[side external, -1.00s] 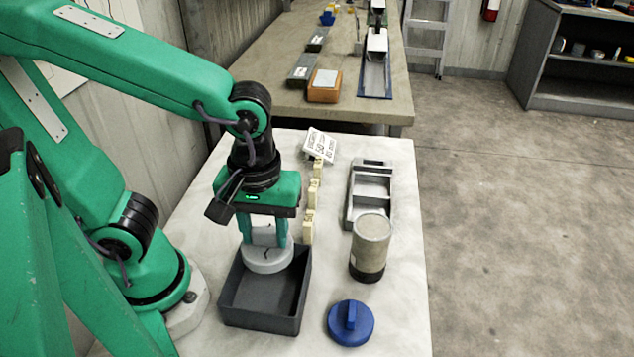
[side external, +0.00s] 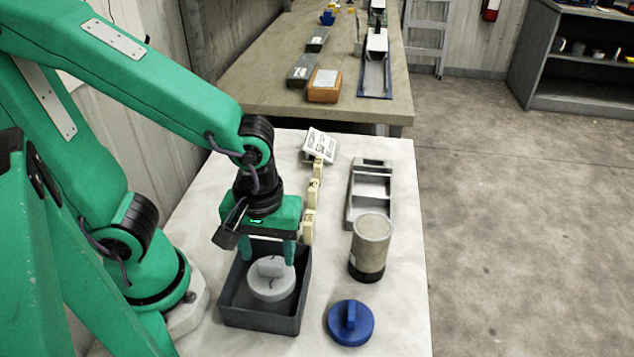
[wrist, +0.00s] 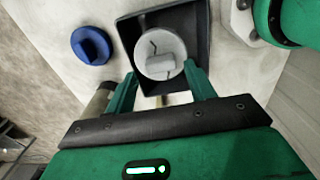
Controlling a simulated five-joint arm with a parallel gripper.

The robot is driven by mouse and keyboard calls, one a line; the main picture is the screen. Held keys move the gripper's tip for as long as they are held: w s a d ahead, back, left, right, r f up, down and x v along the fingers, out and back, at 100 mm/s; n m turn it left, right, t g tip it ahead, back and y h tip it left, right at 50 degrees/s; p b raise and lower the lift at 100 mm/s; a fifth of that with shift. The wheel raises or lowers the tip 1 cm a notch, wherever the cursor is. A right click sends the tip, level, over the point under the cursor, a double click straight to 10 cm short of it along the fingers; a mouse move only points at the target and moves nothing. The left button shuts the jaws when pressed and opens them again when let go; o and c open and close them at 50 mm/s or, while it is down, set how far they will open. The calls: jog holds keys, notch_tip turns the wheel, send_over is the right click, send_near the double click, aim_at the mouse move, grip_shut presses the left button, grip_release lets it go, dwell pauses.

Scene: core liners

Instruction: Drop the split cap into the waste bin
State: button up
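The split cap (side external: 270,281) is a pale grey round cap with a raised grip and a dark crack. It sits inside the dark grey waste bin (side external: 262,320), and the wrist view also shows it within the bin walls (wrist: 160,55). My gripper (side external: 268,254) is above the bin with its two green fingers spread. In the wrist view the fingers (wrist: 162,88) stand wide apart with the cap's grip between them, touching neither finger as far as I can see. The gripper holds nothing.
A blue cap (side external: 350,322) lies right of the bin. A grey cylinder with a dark base (side external: 369,247) stands behind it, beside a grey tray (side external: 355,205). Several cream numbered blocks (side external: 309,226) and a printed card (side external: 320,146) line the table.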

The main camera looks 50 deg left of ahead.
jog(key=shift+o, duration=0.7)
notch_tip(320, 180, up, 8)
dwell(0.3)
jog(key=shift+a+f, duration=0.1)
dwell(0.4)
jog(key=w+a+r+m+t, duration=0.2)
jog(key=a+m, duration=0.2)
jog(key=a, duration=0.1)
jog(key=w+a+r+m+t, duration=0.2)
jog(key=a+m+t, duration=0.1)
jog(key=a+m, duration=0.2)
jog(key=shift+w+a+t, duration=0.3)
jog(key=shift+a, duration=0.45)
